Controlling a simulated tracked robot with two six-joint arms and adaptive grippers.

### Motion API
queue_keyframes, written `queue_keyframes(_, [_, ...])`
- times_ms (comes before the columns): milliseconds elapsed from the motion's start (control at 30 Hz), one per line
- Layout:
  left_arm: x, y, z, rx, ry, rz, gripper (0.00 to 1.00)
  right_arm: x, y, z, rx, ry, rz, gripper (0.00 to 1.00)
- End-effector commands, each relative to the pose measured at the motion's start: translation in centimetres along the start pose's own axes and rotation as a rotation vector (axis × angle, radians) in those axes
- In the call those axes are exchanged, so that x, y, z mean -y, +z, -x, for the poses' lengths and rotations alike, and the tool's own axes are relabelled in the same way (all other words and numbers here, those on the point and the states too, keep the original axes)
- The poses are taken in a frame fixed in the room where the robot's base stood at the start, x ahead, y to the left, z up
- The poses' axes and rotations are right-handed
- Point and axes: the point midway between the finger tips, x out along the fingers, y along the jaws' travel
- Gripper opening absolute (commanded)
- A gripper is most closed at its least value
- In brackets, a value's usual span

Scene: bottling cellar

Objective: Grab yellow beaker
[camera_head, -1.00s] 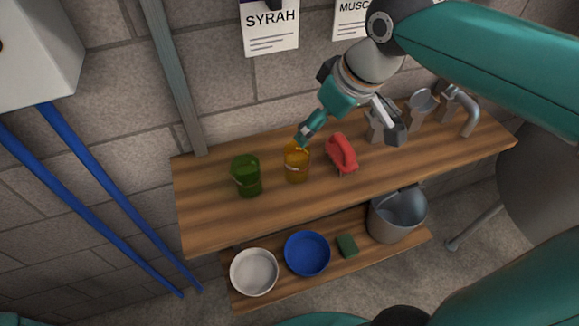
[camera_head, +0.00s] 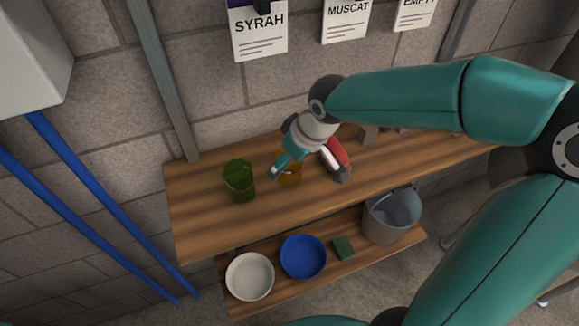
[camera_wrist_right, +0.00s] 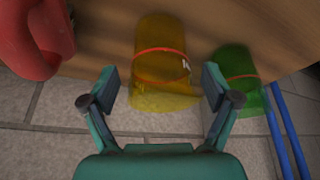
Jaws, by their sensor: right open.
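The yellow beaker (camera_head: 291,178) stands on the upper wooden shelf, partly hidden by my right gripper in the head view. In the right wrist view the yellow beaker (camera_wrist_right: 163,50), with an orange-red band, is ahead of the jaws and between the lines of the two fingers. My right gripper (camera_head: 308,173) is open and empty, over the shelf at the beaker. Its two fingers (camera_wrist_right: 161,88) are spread in the wrist view; whether either touches the beaker I cannot tell. My left gripper is not in view.
A green beaker (camera_head: 239,182) stands left of the yellow one. A red object (camera_head: 337,152) is close on the right, partly behind my gripper. The lower shelf holds a white bowl (camera_head: 250,277), a blue bowl (camera_head: 303,257), a green block (camera_head: 343,248) and a bucket (camera_head: 392,214).

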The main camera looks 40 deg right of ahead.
Motion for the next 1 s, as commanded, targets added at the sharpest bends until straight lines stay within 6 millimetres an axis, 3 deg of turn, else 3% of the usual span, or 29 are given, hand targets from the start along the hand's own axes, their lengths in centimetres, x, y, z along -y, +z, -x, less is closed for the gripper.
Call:
queue_keyframes(200, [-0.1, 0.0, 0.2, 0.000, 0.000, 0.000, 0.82, 0.1, 0.1, -2.6, 0.002, -0.002, 0.001, 0.88])
queue_keyframes(467, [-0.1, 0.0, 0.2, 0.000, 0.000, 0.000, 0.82, 0.1, 0.0, -2.8, 0.000, -0.001, 0.000, 0.88])
queue_keyframes(800, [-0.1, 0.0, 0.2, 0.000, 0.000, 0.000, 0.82, 0.1, 0.0, -2.8, 0.000, -0.001, 0.000, 0.31])
queue_keyframes(1000, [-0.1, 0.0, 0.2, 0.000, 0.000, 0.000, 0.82, 0.1, 0.0, -2.7, -0.001, -0.001, 0.000, 0.28])
